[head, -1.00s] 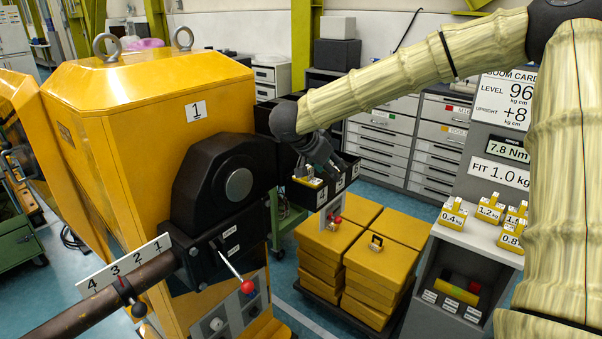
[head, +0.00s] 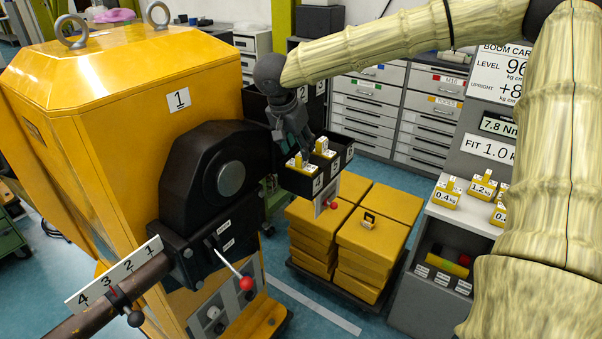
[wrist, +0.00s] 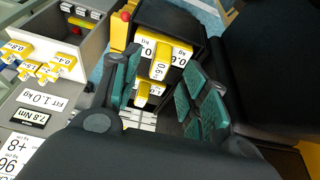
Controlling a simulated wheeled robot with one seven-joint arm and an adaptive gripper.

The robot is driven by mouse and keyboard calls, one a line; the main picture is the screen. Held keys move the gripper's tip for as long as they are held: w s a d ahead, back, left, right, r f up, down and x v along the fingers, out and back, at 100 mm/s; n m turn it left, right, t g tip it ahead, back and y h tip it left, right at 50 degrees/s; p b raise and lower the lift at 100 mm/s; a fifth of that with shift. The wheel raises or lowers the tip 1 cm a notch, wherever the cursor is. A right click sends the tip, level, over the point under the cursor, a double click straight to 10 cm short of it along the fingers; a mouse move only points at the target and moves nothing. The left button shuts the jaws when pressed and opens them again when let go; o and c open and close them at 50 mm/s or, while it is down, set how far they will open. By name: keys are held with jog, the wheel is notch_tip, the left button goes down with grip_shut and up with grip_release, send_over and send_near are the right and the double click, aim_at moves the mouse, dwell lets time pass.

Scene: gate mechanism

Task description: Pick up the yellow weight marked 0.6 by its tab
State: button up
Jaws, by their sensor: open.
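The yellow weight marked 0.6 (wrist: 159,66) sits in a compartment of a black bin, its upright tab facing my wrist camera. In the head view a yellow weight with white labels (head: 299,162), apparently the same one, stands in the bin's near compartment. My gripper (wrist: 162,85) is open, with its green-padded fingers on either side of the tab's line. In the head view my gripper (head: 296,146) points down just above the bin. I cannot tell whether the fingers touch the tab. A second yellow weight (head: 323,147) stands in the adjoining compartment, and it also shows in the wrist view (wrist: 143,93).
The black bin's walls (head: 300,184) surround the weights closely. The yellow machine's black hub (head: 215,178) is just left of the bin. Stacked yellow blocks (head: 375,240) stand below. More weights (head: 447,194) rest on a grey console at the right.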

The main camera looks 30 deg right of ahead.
aim_at(302, 171)
jog(key=shift+d+p+x, duration=0.15)
jog(key=shift+p+x, duration=0.4)
jog(key=shift+x, duration=0.7)
jog(key=shift+d+p+x, duration=0.2)
jog(key=shift+p+x, duration=0.35)
jog(key=shift+x, duration=0.75)
jog(key=shift+w+r, duration=0.15)
jog(key=shift+r, duration=0.05)
grip_shut()
